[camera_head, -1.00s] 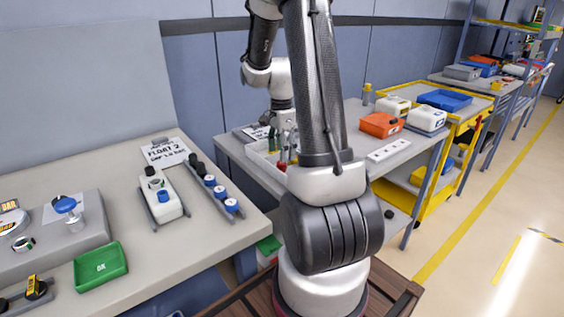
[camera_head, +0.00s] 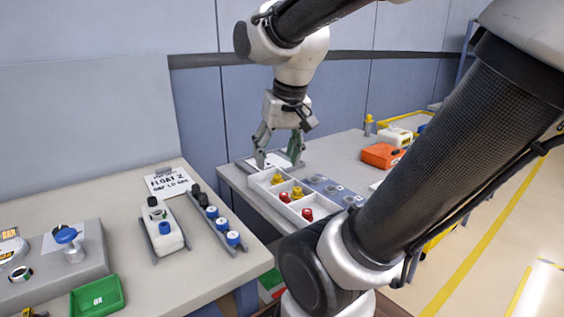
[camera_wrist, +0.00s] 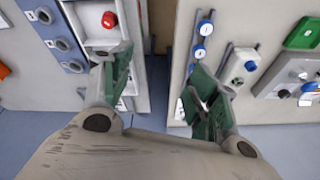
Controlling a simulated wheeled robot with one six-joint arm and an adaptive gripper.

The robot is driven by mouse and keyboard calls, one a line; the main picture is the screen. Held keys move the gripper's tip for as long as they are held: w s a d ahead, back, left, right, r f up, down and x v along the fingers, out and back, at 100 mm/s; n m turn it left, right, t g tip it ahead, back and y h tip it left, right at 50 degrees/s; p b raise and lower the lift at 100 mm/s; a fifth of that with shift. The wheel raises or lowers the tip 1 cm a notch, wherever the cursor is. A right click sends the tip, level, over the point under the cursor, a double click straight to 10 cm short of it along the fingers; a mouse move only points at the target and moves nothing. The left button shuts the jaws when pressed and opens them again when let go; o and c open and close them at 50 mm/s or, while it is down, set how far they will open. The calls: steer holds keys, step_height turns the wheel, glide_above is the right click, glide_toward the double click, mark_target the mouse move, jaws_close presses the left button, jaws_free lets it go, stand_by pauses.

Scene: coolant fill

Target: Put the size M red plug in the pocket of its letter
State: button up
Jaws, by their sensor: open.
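Two red plugs show in a white divided tray (camera_head: 262,192) in the head view: one red plug (camera_head: 284,197) and a nearer red plug (camera_head: 307,214). I cannot read their size letters. My gripper (camera_head: 279,161) is open and empty, pointing down over the tray's far end. In the wrist view, my gripper's fingers (camera_wrist: 162,85) are spread, and one red plug (camera_wrist: 109,20) and the pocket block (camera_wrist: 52,38) show at upper left.
Two yellow plugs (camera_head: 277,178) (camera_head: 297,192) share the tray. A left bench carries a rail of blue-capped items (camera_head: 220,223), a white bottle (camera_head: 163,232) and a green tray (camera_head: 97,297). A gap separates the benches. An orange box (camera_head: 382,155) stands further right.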

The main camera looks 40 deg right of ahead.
steer(key=s+n, duration=0.1)
steer(key=s+a+n, duration=0.1)
steer(key=s+n, duration=0.2)
steer(key=shift+a+f+t, duration=0.2)
steer(key=shift+a+t, duration=0.2)
stand_by(0.9)
